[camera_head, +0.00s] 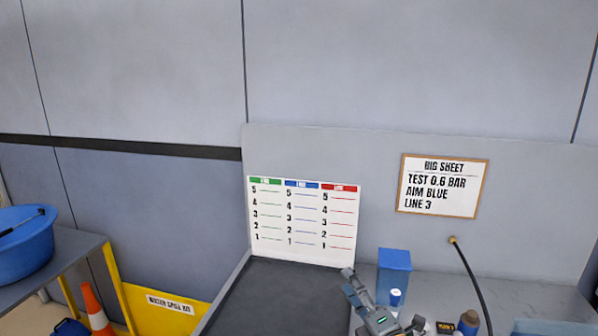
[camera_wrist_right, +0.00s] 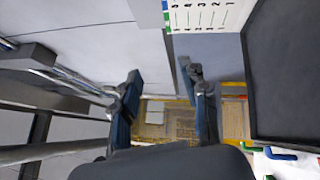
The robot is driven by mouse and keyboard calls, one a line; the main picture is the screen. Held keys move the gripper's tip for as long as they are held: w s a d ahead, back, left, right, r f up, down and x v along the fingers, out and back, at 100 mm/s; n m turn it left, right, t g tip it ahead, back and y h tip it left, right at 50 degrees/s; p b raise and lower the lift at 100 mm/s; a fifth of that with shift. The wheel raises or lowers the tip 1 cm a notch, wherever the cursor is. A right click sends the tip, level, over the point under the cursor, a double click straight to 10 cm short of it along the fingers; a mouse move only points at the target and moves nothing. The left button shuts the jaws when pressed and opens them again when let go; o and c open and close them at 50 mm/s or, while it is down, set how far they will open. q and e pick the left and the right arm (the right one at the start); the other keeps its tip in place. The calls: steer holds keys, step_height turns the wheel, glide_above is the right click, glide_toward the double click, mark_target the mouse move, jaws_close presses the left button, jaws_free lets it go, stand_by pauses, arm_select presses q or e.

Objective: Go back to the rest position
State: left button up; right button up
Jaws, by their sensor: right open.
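My left gripper is not in view.
A blue box (camera_head: 394,262) stands behind the gripper, and a black hose (camera_head: 475,279) hangs to its right. A dark tray (camera_head: 275,300) lies left, below a level chart (camera_head: 304,222). A blue tub (camera_head: 22,245) and an orange cone (camera_head: 96,310) are far left.

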steer(key=s+d+f+m+g+h, duration=0.3)
steer(key=s+d+f+m+h, duration=0.1)
steer(key=s+f+m, duration=0.4)
steer(key=s+d+f+m+g+h, duration=0.45)
steer(key=s+f+m, duration=0.25)
steer(key=m, duration=0.2)
steer(key=s+f+m+g, duration=0.3)
steer(key=s, duration=0.7)
steer(key=s+f+m+g, duration=0.3)
steer(key=s+g, duration=0.1)
steer(key=s, duration=0.7)
step_height(320, 180, down, 38)
steer(key=s+g+b, duration=0.2)
steer(key=s+b, duration=0.1)
steer(key=b, duration=0.9)
steer(key=s+d+f+b, duration=0.1)
steer(key=s+f+b, duration=0.1)
steer(key=s+f, duration=0.3)
steer(key=s+d+f+b, duration=0.1)
steer(key=s+f+b, duration=0.2)
steer(key=f, duration=0.8)
steer(key=s+d+f+b, duration=0.1)
steer(key=s+f+b, duration=0.2)
steer(key=s+f, duration=0.5)
steer(key=shift+d+f+g+y, duration=0.3)
steer(key=shift+f+g+y, duration=0.05)
steer(key=shift+f+g, duration=0.15)
